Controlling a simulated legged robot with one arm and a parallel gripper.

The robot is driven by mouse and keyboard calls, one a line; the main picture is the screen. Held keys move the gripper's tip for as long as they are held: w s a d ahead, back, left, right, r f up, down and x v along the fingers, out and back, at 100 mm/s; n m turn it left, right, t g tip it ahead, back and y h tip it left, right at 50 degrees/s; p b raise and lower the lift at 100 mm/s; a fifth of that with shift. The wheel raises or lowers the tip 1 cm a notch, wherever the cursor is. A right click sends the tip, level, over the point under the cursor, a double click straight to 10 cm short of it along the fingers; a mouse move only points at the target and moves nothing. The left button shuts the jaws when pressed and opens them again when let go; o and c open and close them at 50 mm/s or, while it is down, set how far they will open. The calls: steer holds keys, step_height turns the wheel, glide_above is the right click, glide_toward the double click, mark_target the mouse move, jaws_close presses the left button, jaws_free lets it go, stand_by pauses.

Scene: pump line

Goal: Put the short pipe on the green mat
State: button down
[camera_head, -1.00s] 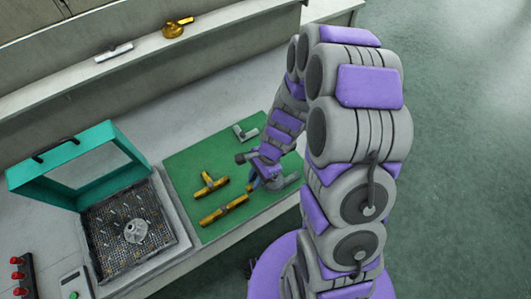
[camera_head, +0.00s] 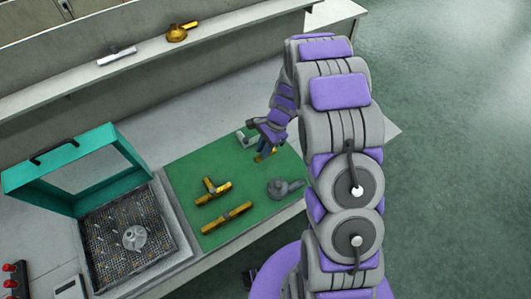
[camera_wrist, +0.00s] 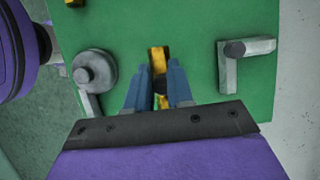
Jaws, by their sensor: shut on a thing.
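My gripper (camera_head: 262,148) is over the green mat (camera_head: 250,198), toward its back right. In the wrist view its two blue fingers (camera_wrist: 159,88) are shut on a short yellow pipe (camera_wrist: 157,60) with a dark middle. The pipe's end (camera_head: 260,158) shows just below the fingers in the head view. The fingers hide part of it. I cannot tell whether the pipe touches the mat or hangs slightly above it.
On the mat are a yellow tee (camera_head: 213,191), a longer yellow pipe (camera_head: 226,217), a round grey part with a handle (camera_head: 284,188) and a grey elbow (camera_wrist: 245,60). A teal-lidded box (camera_head: 95,170) stands left. The mat's middle is clear.

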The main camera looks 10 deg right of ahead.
steer(key=shift+w+a, duration=0.15)
steer(key=shift+a, duration=0.1)
steer(key=shift+w+a+f, duration=0.15)
steer(key=shift+f, duration=0.15)
steer(key=f, duration=0.1)
steer(key=d+f+b, duration=0.1)
steer(key=f, duration=0.1)
steer(key=shift+d, duration=0.55)
steer(key=c, duration=1.4)
jaws_free()
steer(key=shift+a, duration=0.35)
steer(key=o, duration=0.4)
steer(key=shift+a, duration=0.55)
steer(key=shift+d, duration=0.55)
steer(key=shift+d+r, duration=0.35)
steer(key=shift+r, duration=0.15)
steer(key=p+v, duration=0.2)
steer(key=v, duration=0.8)
steer(key=s+a+r+n+h, duration=0.1)
steer(key=s+a+r+n, duration=0.15)
steer(key=s+r, duration=0.45)
steer(key=s+a+r+n+h, duration=0.1)
steer(key=s+a+r+n, duration=0.1)
steer(key=s+r+n, duration=0.35)
steer(key=s+r+n+h, duration=0.1)
steer(key=s+r+n, duration=0.2)
steer(key=s, duration=0.8)
steer(key=s+r+n+h, duration=0.1)
steer(key=s+r+n, duration=0.2)
steer(key=s, duration=0.9)
